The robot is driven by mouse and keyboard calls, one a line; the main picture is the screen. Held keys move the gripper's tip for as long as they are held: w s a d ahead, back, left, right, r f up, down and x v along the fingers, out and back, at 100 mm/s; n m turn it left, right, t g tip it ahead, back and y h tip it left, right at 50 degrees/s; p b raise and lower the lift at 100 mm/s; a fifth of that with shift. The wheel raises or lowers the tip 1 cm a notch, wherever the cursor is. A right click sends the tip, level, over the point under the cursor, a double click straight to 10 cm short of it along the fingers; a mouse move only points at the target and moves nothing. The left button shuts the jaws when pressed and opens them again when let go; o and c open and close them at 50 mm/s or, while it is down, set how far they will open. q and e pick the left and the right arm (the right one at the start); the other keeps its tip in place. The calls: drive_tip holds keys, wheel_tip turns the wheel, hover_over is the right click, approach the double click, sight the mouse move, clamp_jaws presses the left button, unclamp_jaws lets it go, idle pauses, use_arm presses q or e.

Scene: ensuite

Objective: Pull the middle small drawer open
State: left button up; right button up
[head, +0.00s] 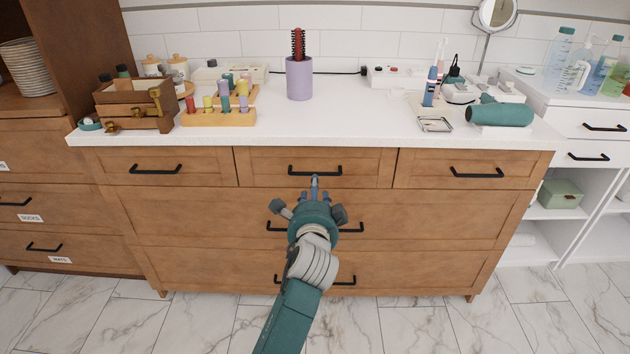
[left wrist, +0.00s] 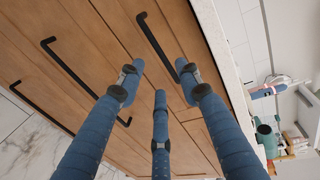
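The middle small drawer (head: 262,168) is in the top row of the wooden cabinet, its front flush with its neighbours. Its black bar handle (head: 315,172) is at its centre. My left gripper (head: 314,184) is just in front of and below this handle in the head view, fingers toward the cabinet. In the left wrist view, the three blue fingers of the gripper (left wrist: 158,76) are spread and nothing is between them. A handle (left wrist: 154,42) runs toward the gap between the fingertips. I cannot tell whether they touch it. My right gripper is not in view.
Small drawers with handles flank it, left (head: 155,169) and right (head: 477,172); wide drawers (head: 180,215) lie below, partly behind my arm. The white countertop (head: 350,120) holds a purple cup (head: 300,78), a wooden box (head: 135,105) and a green hair dryer (head: 500,113).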

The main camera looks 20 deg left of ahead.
use_arm(q)
drive_tip(key=b+x, duration=0.1)
drive_tip(key=x, duration=0.7)
drive_tip(key=shift+b, duration=0.3)
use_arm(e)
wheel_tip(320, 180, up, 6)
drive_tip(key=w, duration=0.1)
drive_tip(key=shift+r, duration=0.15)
use_arm(q)
drive_tip(key=shift+w+f, duration=0.15)
clamp_jaws()
